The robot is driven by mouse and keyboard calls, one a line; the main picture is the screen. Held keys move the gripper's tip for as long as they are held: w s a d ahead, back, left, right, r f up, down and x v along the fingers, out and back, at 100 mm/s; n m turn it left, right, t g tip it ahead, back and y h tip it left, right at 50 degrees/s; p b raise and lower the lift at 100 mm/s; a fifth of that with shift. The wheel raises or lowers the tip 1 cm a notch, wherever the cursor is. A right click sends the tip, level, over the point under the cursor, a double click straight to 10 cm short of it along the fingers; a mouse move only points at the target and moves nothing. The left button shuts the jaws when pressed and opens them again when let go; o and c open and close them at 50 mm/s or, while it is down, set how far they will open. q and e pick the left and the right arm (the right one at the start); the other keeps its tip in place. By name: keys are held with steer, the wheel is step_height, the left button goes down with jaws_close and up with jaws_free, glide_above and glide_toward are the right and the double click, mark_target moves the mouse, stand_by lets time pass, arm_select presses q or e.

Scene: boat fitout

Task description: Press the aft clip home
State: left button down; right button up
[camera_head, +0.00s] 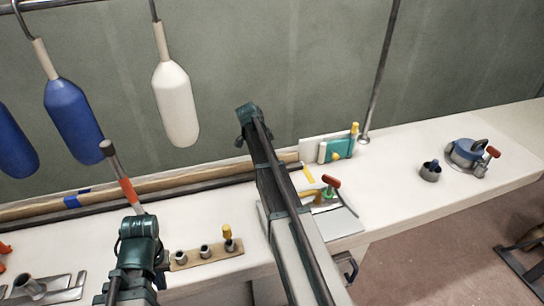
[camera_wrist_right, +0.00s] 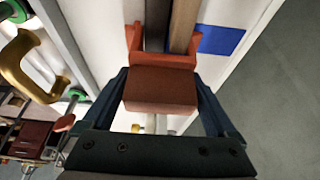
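In the head view my left gripper (camera_head: 138,226) points up the bench at lower left. I cannot tell whether the clip is fully seated.
Blue tape (camera_wrist_right: 222,40) lies beside the strips. Blue and white fenders (camera_head: 176,103) hang above the bench. A board with sockets (camera_head: 205,253), a red-handled tool (camera_head: 331,182) and a blue winch-like fitting (camera_head: 466,153) stand on it. The bench is clear around (camera_head: 400,165).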

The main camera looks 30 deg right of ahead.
steer(key=shift+o, duration=0.2)
steer(key=shift+p+v, duration=0.95)
steer(key=p+v, duration=1.1)
steer(key=v, duration=0.1)
steer(key=shift+f, duration=0.1)
